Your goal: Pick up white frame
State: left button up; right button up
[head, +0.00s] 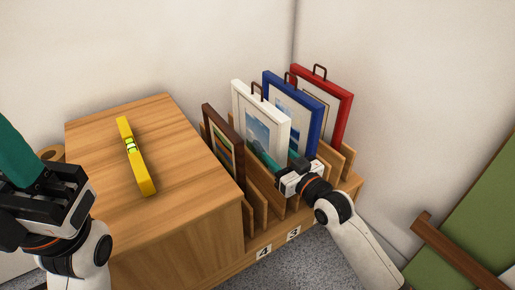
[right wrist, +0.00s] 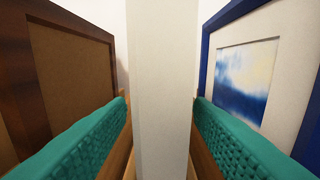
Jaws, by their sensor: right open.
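The white frame (head: 258,122) stands upright in the wooden rack, between a brown frame and a blue frame, with a dark hanging loop on top. My right gripper (head: 280,160) is at its near edge, jaws open. In the right wrist view the white frame's edge (right wrist: 162,90) stands upright between the two teal fingers (right wrist: 160,130), with a gap visible on each side. My left gripper (head: 18,150) is at the far left, beside the cabinet. It is partly cut off, so its jaw opening cannot be made out.
The brown frame (head: 222,140), blue frame (head: 300,100) and red frame (head: 345,100) stand in neighbouring slots of the rack (head: 275,240), close to my right fingers. A yellow level (head: 137,160) lies on the wooden cabinet (head: 185,155). Walls close in behind.

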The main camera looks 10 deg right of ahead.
aim_at(272, 149)
jog(key=shift+w+a+f+b, duration=0.25)
jog(key=shift+w+b, duration=0.1)
jog(key=shift+w, duration=0.25)
jog(key=shift+w+a+f+b, duration=0.1)
jog(key=shift+w+a+b, duration=0.15)
jog(key=shift+w, duration=0.3)
jog(key=shift+w+a+r, duration=0.1)
jog(key=shift+w+r, duration=0.05)
jog(key=shift+w, duration=0.25)
grip_shut()
jog(key=shift+r, duration=0.2)
